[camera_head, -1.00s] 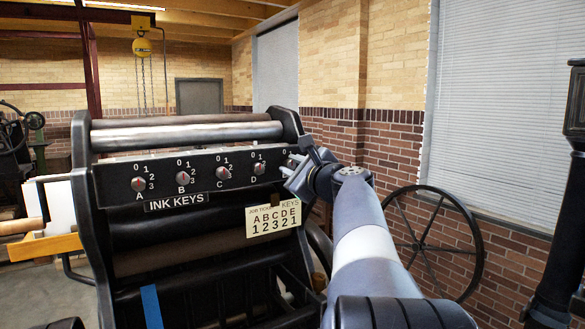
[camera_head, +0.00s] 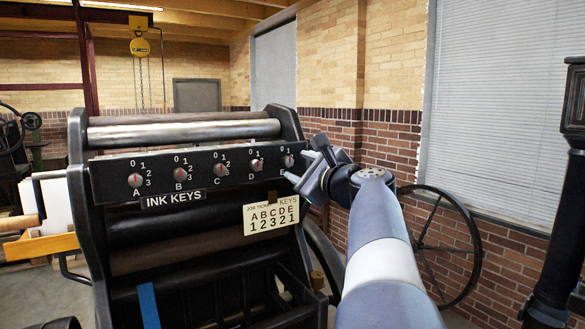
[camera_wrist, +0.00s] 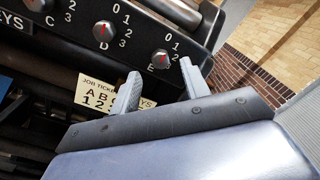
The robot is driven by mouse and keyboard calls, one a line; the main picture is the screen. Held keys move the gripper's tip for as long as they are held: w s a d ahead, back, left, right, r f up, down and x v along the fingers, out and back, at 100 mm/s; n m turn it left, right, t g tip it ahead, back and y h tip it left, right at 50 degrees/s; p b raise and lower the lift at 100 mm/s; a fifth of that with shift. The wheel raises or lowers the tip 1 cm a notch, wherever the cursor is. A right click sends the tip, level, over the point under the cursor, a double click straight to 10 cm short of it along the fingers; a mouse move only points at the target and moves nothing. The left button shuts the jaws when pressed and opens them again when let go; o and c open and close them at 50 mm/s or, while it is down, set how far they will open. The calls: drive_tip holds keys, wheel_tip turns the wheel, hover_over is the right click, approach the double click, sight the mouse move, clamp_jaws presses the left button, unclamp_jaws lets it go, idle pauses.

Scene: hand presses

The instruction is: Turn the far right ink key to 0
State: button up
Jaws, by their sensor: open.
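The far right ink key, E (camera_head: 288,161), is a round knob with a red mark at the right end of the black ink key panel (camera_head: 225,160). Key E also shows in the wrist view (camera_wrist: 161,56), just beyond my fingertips. Its red mark slants up and to the right; I cannot tell which number it meets exactly. Numbers 0, 1 and 2 show around it; a finger is close to where 3 would be. My gripper (camera_head: 301,165) is open and empty, right of and in front of key E. In the wrist view the two fingers (camera_wrist: 158,74) stand apart, not around the knob.
Keys A (camera_head: 135,180), B (camera_head: 180,174), C (camera_head: 221,169) and D (camera_head: 257,164) line the panel to the left. A job ticket card (camera_head: 271,215) reading ABCDE 12321 hangs below. A large spoked wheel (camera_head: 478,250) stands to the right by the brick wall.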

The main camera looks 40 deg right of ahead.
sight(289, 163)
drive_tip(key=s, duration=0.6)
drive_tip(key=shift+a+f+b, duration=0.1)
drive_tip(key=shift+a+b, duration=0.15)
drive_tip(key=shift+b, duration=0.1)
drive_tip(key=shift+w, duration=0.2)
drive_tip(key=w, duration=0.3)
drive_tip(key=w+p, duration=0.1)
drive_tip(key=w, duration=0.3)
drive_tip(key=w+d+p, duration=0.1)
drive_tip(key=w, duration=0.2)
drive_tip(key=shift+w+r, duration=0.2)
drive_tip(key=shift+w, duration=0.15)
drive_tip(key=shift+s+f, duration=0.15)
